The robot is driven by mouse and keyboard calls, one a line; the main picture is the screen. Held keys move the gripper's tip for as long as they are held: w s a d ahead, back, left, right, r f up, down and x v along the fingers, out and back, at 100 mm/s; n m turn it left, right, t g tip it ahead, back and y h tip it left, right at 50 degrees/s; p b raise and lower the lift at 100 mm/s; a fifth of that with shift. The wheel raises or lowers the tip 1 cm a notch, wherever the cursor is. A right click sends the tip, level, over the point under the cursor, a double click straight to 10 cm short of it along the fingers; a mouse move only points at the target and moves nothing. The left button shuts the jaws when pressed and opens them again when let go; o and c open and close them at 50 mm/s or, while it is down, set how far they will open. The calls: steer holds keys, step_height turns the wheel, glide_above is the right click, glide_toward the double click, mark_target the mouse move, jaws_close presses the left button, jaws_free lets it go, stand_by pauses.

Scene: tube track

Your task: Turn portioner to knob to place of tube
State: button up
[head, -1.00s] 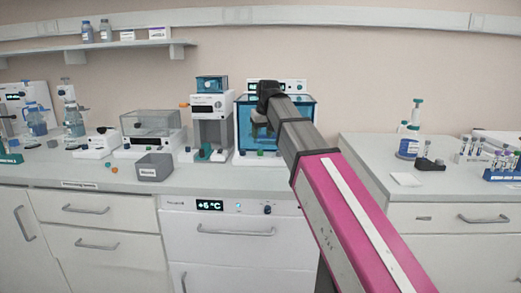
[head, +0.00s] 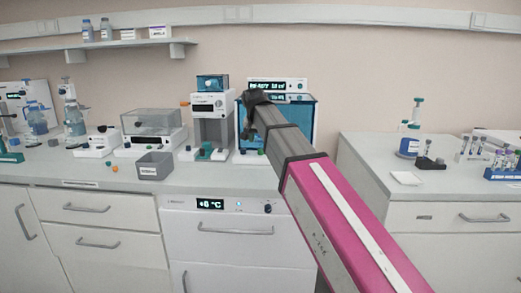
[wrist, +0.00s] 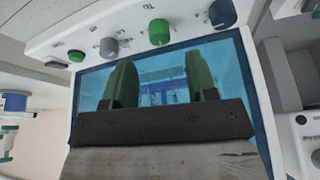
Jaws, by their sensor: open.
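A white device with a blue clear front (head: 302,118), which may be the portioner, stands on the back counter; its lit display (head: 277,86) shows above. In the wrist view its blue front (wrist: 90,88) fills the middle. Along its white panel sit a large blue knob (wrist: 222,13), a green knob (wrist: 159,32), a grey knob (wrist: 108,47) and a small green one (wrist: 76,56). My gripper (wrist: 160,65) is open and empty, its two green fingers over the blue front, pointing toward the knobs but apart from them. The arm hides part of the device. I cannot pick out the tube's place.
A white device with a blue top (head: 212,108) stands close on the left. A grey bin (head: 154,166) is near the counter edge. Tube racks (head: 503,168) and a blue-labelled bottle (head: 409,143) stand on the right counter. A gap separates the two counters.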

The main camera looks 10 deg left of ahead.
mark_target(261, 150)
steer(key=shift+x, duration=2.85)
steer(key=c, duration=0.9)
